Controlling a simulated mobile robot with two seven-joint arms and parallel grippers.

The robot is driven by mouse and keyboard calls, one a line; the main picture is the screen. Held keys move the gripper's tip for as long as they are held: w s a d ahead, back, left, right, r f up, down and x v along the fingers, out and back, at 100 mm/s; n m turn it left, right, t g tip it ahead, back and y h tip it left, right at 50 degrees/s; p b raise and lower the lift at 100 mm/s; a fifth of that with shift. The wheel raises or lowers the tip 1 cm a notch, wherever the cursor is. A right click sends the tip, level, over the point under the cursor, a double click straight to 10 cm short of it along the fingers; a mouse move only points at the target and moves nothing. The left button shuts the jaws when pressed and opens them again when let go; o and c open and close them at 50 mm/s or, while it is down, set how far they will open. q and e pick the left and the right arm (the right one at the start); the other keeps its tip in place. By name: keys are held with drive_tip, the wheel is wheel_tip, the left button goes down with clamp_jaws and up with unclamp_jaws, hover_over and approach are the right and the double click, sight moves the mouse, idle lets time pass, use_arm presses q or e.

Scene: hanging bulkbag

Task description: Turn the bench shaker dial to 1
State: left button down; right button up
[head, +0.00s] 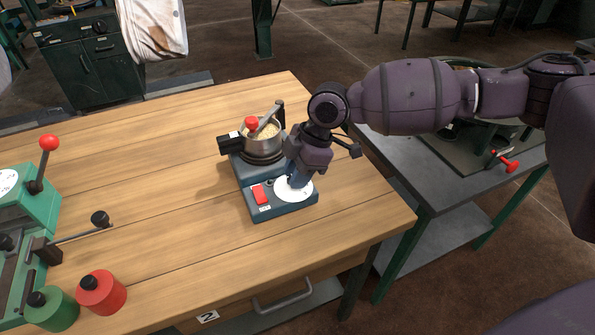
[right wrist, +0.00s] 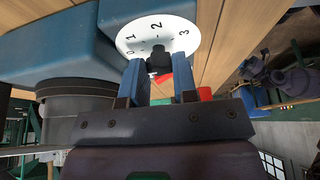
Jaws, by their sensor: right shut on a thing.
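In the right wrist view the dial face (right wrist: 150,27) shows the numbers 0, 1, 2 and 3. My right gripper (head: 293,181) comes down on the dial from above. Its blue fingers (right wrist: 160,66) are shut on the black dial knob (right wrist: 159,58), one on each side. The knob's pointer is hidden, so its setting cannot be read. My left gripper is not in view.
A metal pot (head: 262,143) of pale grains stands on the shaker, just behind the dial. A green machine (head: 28,210) with a red-balled lever, and red (head: 101,294) and green (head: 52,310) round pieces are at the left. The bench (head: 170,200) between is clear.

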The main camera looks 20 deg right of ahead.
drive_tip(key=m+t+p, duration=0.1)
drive_tip(key=m+p, duration=0.1)
drive_tip(key=p, duration=0.1)
drive_tip(key=r+m+p, duration=0.1)
drive_tip(key=m+p, duration=0.1)
drive_tip(key=p, duration=0.1)
drive_tip(key=shift+s+t, duration=0.2)
drive_tip(key=shift+t, duration=0.2)
drive_tip(key=m+p, duration=0.1)
drive_tip(key=p, duration=0.1)
drive_tip(key=m+p, duration=0.1)
drive_tip(key=shift+a+f+m+t+h+p, duration=0.1)
drive_tip(key=shift+f+m+t+h+p, duration=0.05)
drive_tip(key=shift+m+t+h+p, duration=0.2)
drive_tip(key=shift+s+m+p, duration=0.1)
drive_tip(key=shift+m+p, duration=0.15)
drive_tip(key=shift+p, duration=0.2)
drive_tip(key=shift+f+m+t+h+p, duration=0.25)
drive_tip(key=shift+m+p, duration=0.45)
drive_tip(key=shift+p, duration=0.35)
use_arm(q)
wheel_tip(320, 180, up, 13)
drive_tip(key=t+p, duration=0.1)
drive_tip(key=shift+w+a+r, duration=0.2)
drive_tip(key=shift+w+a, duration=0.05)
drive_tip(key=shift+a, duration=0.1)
use_arm(e)
drive_tip(key=shift+f+m, duration=0.15)
drive_tip(key=shift+m, duration=0.25)
